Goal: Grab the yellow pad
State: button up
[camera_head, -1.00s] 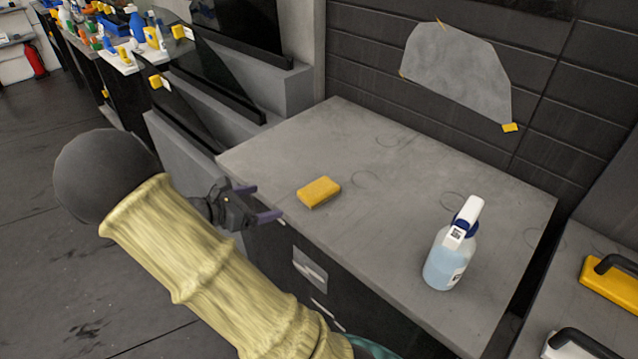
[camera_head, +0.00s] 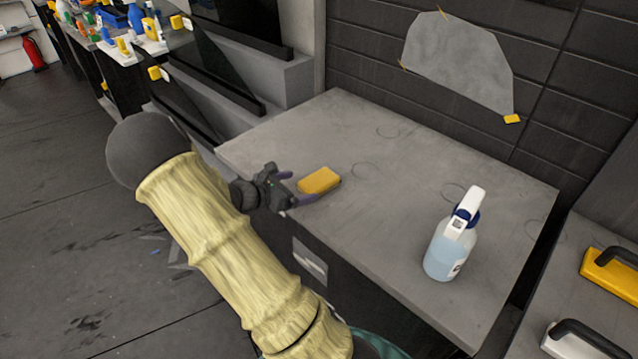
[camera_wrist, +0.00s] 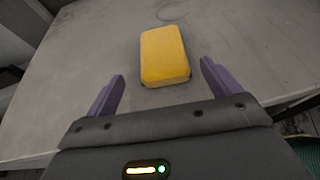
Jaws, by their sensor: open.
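The yellow pad (camera_head: 319,180) lies flat on the grey worktop, near its front left edge. My gripper (camera_head: 296,188) is open and empty, at the pad's left side in the head view. In the wrist view the pad (camera_wrist: 164,55) lies ahead of the fingers, and its near end is roughly level with the fingertips. The two purple fingers (camera_wrist: 161,84) stand apart on either side of the pad's line, with a gap on both sides.
The grey worktop (camera_head: 400,215) is mostly clear. A spray bottle (camera_head: 452,245) with pale blue liquid stands toward its right side. A yellow tool with a black handle (camera_head: 612,275) lies on another surface at far right. Dark panels (camera_head: 205,70) stand at back left.

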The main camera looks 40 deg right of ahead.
aim_at(309, 184)
jog(key=shift+d+f, duration=0.15)
jog(key=shift+d, duration=0.15)
jog(key=shift+d, duration=0.1)
jog(key=x, duration=0.5)
jog(key=shift+s, duration=0.2)
jog(key=shift+c, duration=0.4)
jog(key=c, duration=1)
